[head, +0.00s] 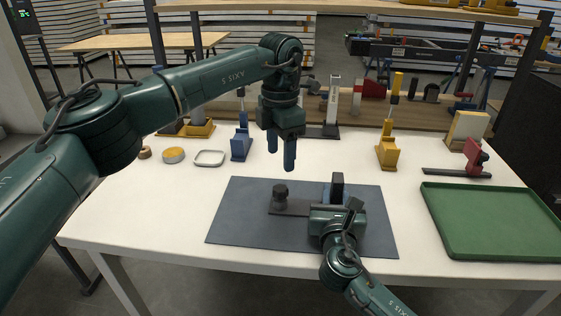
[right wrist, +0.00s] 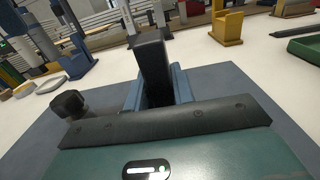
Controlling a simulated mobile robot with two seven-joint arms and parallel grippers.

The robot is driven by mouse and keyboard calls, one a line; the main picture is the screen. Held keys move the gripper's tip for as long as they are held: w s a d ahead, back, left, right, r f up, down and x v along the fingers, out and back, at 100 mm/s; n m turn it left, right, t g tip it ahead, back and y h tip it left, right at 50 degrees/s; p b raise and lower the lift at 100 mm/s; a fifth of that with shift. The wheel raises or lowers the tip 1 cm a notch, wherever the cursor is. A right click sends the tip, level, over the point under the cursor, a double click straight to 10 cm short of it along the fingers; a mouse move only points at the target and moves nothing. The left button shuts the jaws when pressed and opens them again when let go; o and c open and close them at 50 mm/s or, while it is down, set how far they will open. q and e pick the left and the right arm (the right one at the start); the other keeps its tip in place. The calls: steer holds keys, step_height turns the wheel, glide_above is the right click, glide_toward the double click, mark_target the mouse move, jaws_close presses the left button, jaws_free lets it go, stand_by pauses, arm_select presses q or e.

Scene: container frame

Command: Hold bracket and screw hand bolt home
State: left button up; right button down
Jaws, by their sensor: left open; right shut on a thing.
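The dark bracket stands on the dark mat (head: 230,222); its upright plate (head: 337,186) rises between the blue fingers of my right gripper (head: 336,198). My right gripper is shut on this plate; the right wrist view shows the plate (right wrist: 152,68) between the blue fingers. The bracket's flat base (head: 288,206) reaches left over the mat. The black hand bolt (head: 280,191) stands upright at the base's left part; its knob (right wrist: 68,103) also shows in the right wrist view. Its thread is hidden. My left gripper (head: 282,160) is open and empty, pointing down above the bolt, apart from it.
A green tray (head: 490,252) lies at the right. A blue holder (head: 241,146), yellow holder (head: 387,152), small grey tray (head: 209,158), yellow tape roll (head: 173,155) and red clamp (head: 475,160) stand along the back. The mat's left part is clear.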

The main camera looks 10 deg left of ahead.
steer(key=shift+f, duration=0.3)
steer(key=c, duration=1.4)
jaws_free()
steer(key=o, duration=0.3)
steer(key=shift+r, duration=0.15)
steer(key=s+p, duration=0.1)
steer(key=s, duration=1.2)
steer(key=shift+s, duration=0.1)
